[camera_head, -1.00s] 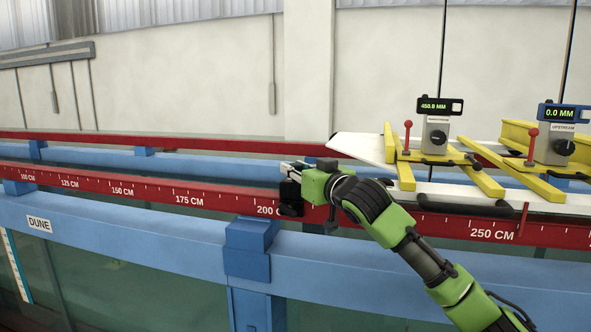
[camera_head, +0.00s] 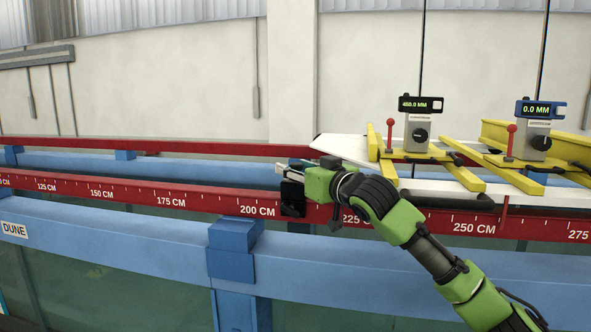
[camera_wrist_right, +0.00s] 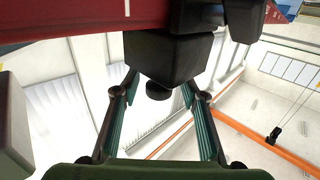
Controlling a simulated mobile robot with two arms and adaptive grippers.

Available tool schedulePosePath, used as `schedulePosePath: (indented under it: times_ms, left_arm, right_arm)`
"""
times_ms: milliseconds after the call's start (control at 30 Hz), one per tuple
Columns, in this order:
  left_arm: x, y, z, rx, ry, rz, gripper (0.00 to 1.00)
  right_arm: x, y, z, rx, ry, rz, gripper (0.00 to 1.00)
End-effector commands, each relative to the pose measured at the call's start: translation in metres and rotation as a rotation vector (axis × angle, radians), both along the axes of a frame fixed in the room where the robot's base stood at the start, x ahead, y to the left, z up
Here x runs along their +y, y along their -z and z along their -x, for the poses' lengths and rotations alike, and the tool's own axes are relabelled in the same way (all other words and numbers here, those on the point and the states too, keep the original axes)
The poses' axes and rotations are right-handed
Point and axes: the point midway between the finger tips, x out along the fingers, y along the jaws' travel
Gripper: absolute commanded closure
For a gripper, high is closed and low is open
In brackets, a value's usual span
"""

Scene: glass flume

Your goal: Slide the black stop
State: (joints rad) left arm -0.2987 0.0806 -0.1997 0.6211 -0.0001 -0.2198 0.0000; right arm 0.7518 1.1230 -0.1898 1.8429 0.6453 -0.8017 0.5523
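The black stop (camera_head: 292,199) is a small dark block on the front red rail, just right of the 200 CM mark. My right gripper (camera_head: 290,170), green and black, reaches in from the right and is at the stop. In the right wrist view the stop (camera_wrist_right: 170,58) is a dark block with a round knob below it. My left gripper is not in view.
Right of my gripper, a white sloping plate (camera_head: 340,147) and yellow frames (camera_head: 463,172) carry two gauges with digital displays (camera_head: 421,104) and red-knobbed levers (camera_head: 390,123). Blue beams (camera_head: 130,230) run along the flume. The rail (camera_head: 125,191) left of the stop is clear.

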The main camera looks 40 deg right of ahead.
Motion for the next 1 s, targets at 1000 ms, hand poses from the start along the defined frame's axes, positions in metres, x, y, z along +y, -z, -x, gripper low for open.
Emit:
schedulePosePath:
  times_ms: [1000]
  left_arm:
    - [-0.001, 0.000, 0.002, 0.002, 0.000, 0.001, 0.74]
  right_arm:
    - [0.007, 0.002, 0.075, 0.003, -0.002, -0.002, 0.60]
